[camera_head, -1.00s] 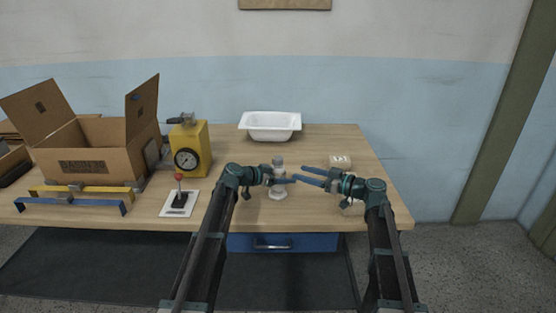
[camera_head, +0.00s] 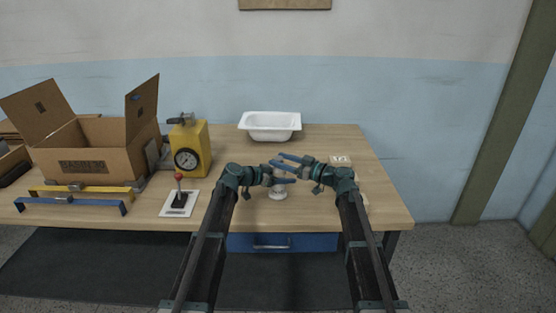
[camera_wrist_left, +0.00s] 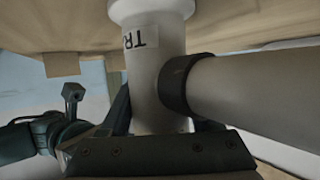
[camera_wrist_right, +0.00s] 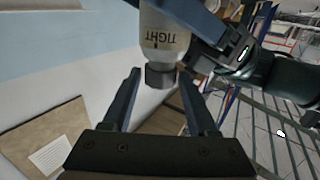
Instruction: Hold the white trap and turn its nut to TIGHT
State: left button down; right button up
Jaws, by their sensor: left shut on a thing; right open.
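The white trap (camera_head: 279,195) stands on the bench in the head view; its upper part is hidden behind my grippers. My left gripper (camera_head: 285,180) is shut on the trap body (camera_wrist_left: 155,85), which has an upside-down label and a side pipe with a dark ring (camera_wrist_left: 182,85). My right gripper (camera_head: 282,160) is open at the top of the trap. In the right wrist view, the grey nut (camera_wrist_right: 160,75) lies between its spread fingertips, near the printed word TIGHT (camera_wrist_right: 165,40). I cannot tell whether either finger touches the nut.
A white tub (camera_head: 270,121) stands at the back of the bench. A yellow gauge box (camera_head: 195,145), a red-knobbed lever (camera_head: 180,198) and an open cardboard box (camera_head: 85,155) are to the left. A small pale block (camera_head: 341,160) lies behind my right arm.

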jog(key=shift+x, duration=0.75)
grip_shut()
